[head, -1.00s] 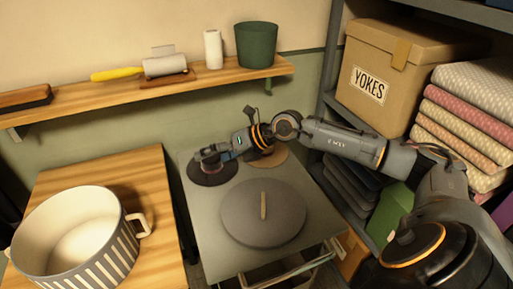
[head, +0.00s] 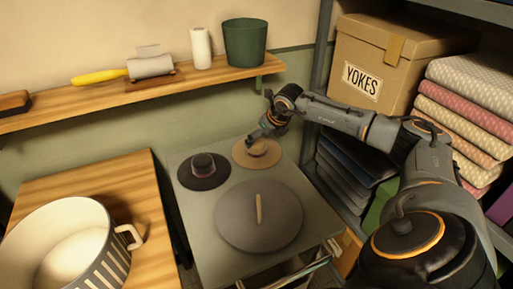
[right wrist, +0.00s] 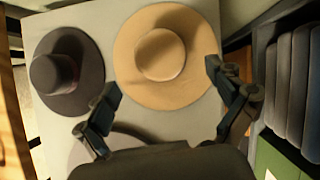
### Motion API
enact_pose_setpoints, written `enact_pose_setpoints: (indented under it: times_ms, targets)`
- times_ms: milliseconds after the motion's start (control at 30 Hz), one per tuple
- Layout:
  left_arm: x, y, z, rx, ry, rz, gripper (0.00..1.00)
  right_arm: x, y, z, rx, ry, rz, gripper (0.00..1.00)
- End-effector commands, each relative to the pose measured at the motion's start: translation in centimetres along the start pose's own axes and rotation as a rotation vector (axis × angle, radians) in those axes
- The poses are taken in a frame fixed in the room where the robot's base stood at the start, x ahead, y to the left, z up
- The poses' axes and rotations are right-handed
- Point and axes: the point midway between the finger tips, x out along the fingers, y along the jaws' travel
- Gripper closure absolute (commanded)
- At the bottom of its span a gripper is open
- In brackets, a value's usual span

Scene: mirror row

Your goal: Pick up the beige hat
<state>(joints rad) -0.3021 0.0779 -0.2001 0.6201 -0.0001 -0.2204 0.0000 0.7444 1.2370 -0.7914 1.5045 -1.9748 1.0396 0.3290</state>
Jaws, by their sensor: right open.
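The beige hat (head: 260,153) lies brim down on the far right part of the grey table (head: 190,207). In the right wrist view the beige hat (right wrist: 163,55) shows its round crown and wide brim. My right gripper (head: 262,134) is above the hat's crown in the head view and partly hides it. In the right wrist view the right gripper (right wrist: 160,90) has its fingers spread and empty, on either side of the hat's near brim. Whether the fingers touch the hat cannot be told. My left gripper is not in view.
A dark hat (head: 203,170) sits close left of the beige hat. A large grey round lid-like disc (head: 258,216) lies in front of both. A shelf unit with a YOKES box (head: 385,65) stands right. A striped pot (head: 65,245) stands on the wooden table left.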

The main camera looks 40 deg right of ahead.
Motion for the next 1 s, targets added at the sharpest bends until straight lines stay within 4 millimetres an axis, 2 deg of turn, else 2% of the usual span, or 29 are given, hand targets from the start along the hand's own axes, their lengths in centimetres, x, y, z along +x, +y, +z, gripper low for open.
enact_pose_setpoints:
  times_ms: [133, 433, 733, 767, 1000]
  targets:
    - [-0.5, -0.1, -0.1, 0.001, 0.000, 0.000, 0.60, 1.1, 0.0, 0.1, 0.001, 0.002, 0.001, 0.06]
    - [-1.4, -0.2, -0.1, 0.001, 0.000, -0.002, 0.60, 4.9, -0.1, 0.2, 0.002, 0.000, 0.002, 0.06]
    - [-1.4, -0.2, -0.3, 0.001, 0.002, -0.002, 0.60, 5.3, -0.2, 0.2, 0.000, -0.001, 0.001, 0.06]
    - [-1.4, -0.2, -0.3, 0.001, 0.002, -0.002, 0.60, 5.3, -0.2, 0.2, 0.000, -0.001, 0.001, 0.10]
    - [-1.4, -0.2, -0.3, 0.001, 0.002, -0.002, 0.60, 5.3, -0.2, 0.1, 0.000, 0.000, 0.001, 0.59]
